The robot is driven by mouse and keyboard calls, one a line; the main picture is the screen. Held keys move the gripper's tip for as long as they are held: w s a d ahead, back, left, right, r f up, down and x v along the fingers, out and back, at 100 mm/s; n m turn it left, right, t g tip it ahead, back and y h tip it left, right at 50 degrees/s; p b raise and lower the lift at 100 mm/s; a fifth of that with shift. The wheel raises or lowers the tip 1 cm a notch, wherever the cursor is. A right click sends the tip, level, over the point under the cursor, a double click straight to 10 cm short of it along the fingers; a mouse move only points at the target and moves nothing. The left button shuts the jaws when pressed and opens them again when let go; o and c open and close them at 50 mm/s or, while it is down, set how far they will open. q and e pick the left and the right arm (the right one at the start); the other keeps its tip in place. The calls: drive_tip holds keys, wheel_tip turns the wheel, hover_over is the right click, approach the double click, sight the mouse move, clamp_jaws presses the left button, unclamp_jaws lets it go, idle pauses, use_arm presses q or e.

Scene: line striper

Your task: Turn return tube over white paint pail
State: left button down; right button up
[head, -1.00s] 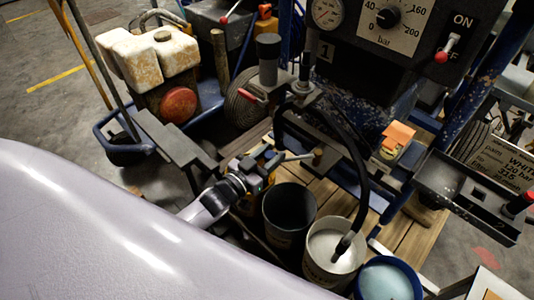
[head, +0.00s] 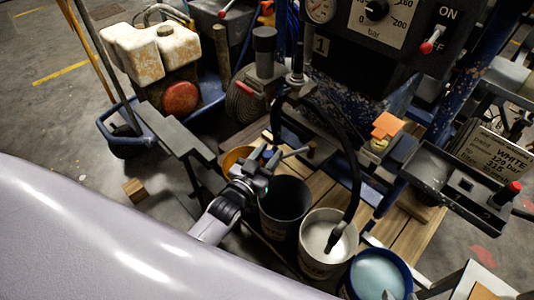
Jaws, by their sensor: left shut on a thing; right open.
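The white paint pail (head: 312,262) stands on the wooden deck, with pale paint inside and the end of a black hose (head: 352,180) dipping into it. My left gripper (head: 264,163) is shut on a dark part at the near end of the thin grey tube, which looks like the return tube (head: 293,153). The tube points right, above and behind the dark pail, and is not over the white pail. The jaws hide part of the grip. My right gripper is not in view.
A dark empty pail (head: 286,203) stands left of the white one, with a yellow pail (head: 234,158) behind my gripper. A blue-rimmed pail (head: 405,270) stands at right. The machine's control box (head: 400,65) and a tray (head: 440,180) stand above the deck.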

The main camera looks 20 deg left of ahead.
idle(0.3)
use_arm(q)
drive_tip(key=c, duration=0.8)
unclamp_jaws()
drive_tip(key=shift+a, duration=0.1)
drive_tip(key=shift+s+a+p, duration=0.25)
drive_tip(key=shift+s, duration=1.55)
drive_tip(key=shift+s+a+p, duration=0.2)
drive_tip(key=shift+s, duration=1.55)
